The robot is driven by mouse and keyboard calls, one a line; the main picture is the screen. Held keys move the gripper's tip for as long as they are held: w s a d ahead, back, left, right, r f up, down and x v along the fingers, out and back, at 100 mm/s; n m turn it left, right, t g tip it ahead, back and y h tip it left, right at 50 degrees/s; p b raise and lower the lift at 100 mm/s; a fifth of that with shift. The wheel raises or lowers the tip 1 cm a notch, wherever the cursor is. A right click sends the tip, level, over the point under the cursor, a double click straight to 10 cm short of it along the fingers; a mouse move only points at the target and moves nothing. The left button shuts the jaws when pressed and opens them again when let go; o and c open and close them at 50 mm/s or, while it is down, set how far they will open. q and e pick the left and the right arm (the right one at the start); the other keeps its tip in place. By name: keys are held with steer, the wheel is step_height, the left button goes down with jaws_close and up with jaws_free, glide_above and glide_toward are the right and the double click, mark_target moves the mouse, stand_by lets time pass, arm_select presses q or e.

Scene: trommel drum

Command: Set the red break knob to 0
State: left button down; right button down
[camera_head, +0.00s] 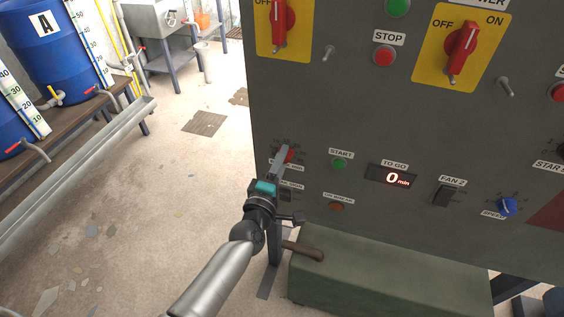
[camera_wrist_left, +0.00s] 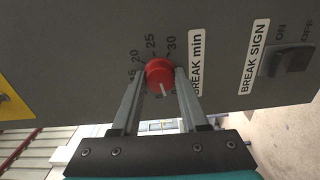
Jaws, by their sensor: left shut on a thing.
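The red break knob (camera_wrist_left: 160,76) sits on the grey panel beside the "BREAK min" label in the left wrist view. A white mark on it points toward the bottom of that view. The numbers 15, 20, 25 and 30 show around its upper left side; the lower part of the scale is largely hidden by the fingers. My left gripper (camera_wrist_left: 161,82) is shut on the knob, one finger on each side. In the head view the gripper (camera_head: 281,160) reaches up to the panel and partly covers the red knob (camera_head: 290,155). My right gripper is not in view.
A "BREAK SIGN" switch (camera_wrist_left: 291,59) is near the knob. The panel also has a green start button (camera_head: 340,163), a "TO GO" display (camera_head: 391,177) reading 0 min, and a blue knob (camera_head: 506,207). A green housing (camera_head: 390,275) juts out below. Open floor lies left.

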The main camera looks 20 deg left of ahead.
arm_select(q)
steer(key=shift+n+b, duration=0.5)
steer(key=shift+n, duration=1.4)
steer(key=shift+c, duration=2.1)
jaws_free()
steer(key=s, duration=1.5)
steer(key=shift+s+a, duration=0.15)
steer(key=shift+a, duration=0.05)
steer(key=shift+f, duration=0.1)
